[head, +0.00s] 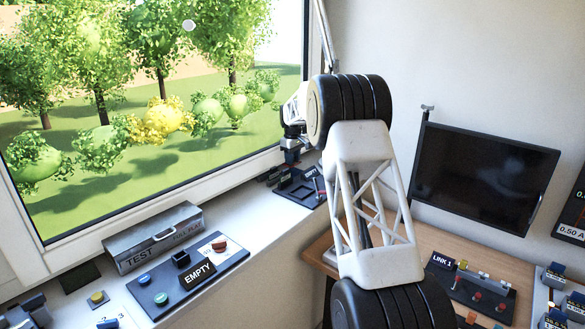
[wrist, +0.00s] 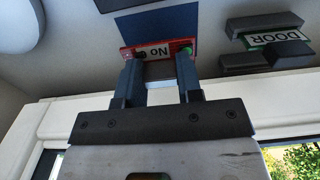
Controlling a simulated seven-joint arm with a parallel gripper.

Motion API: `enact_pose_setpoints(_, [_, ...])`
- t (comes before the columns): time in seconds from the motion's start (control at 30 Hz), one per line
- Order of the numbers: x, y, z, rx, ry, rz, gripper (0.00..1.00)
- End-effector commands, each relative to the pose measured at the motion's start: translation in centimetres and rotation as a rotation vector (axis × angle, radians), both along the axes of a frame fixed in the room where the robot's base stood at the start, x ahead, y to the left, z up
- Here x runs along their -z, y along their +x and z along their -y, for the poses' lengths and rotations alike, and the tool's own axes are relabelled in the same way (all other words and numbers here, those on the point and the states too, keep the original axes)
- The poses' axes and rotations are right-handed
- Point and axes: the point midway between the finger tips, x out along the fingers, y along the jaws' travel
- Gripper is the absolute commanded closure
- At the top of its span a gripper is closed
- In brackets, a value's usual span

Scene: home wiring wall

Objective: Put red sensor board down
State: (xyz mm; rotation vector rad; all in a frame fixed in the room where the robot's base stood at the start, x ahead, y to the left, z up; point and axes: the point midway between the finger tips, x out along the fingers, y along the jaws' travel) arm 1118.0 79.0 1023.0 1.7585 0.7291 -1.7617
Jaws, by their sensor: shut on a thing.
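The red sensor board (wrist: 150,52) is at my fingertips in the wrist view. It has a red frame, a white label reading "No" upside down, and green parts near its ends. My gripper (wrist: 160,66) is shut on it. A blue patch (wrist: 165,28) lies just beyond the board; whether the board touches it I cannot tell. In the head view my gripper (head: 292,157) is small, at the far end of the sill above a dark tray (head: 290,190). The board cannot be made out clearly there.
A dark holder with a "DOOR" board (wrist: 270,38) stands beside my gripper. Along the sill (head: 262,228) are a grey TEST box (head: 150,240) and a blue panel (head: 215,278) labelled EMPTY. The wooden desk (head: 430,240) holds a LINK 1 panel (head: 470,292); the window borders the sill.

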Motion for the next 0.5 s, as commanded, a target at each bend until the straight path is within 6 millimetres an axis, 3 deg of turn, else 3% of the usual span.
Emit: enact_pose_setpoints(0.5, [0.99, 0.02, -0.01, 0.0, 0.0, 0.001, 0.9])
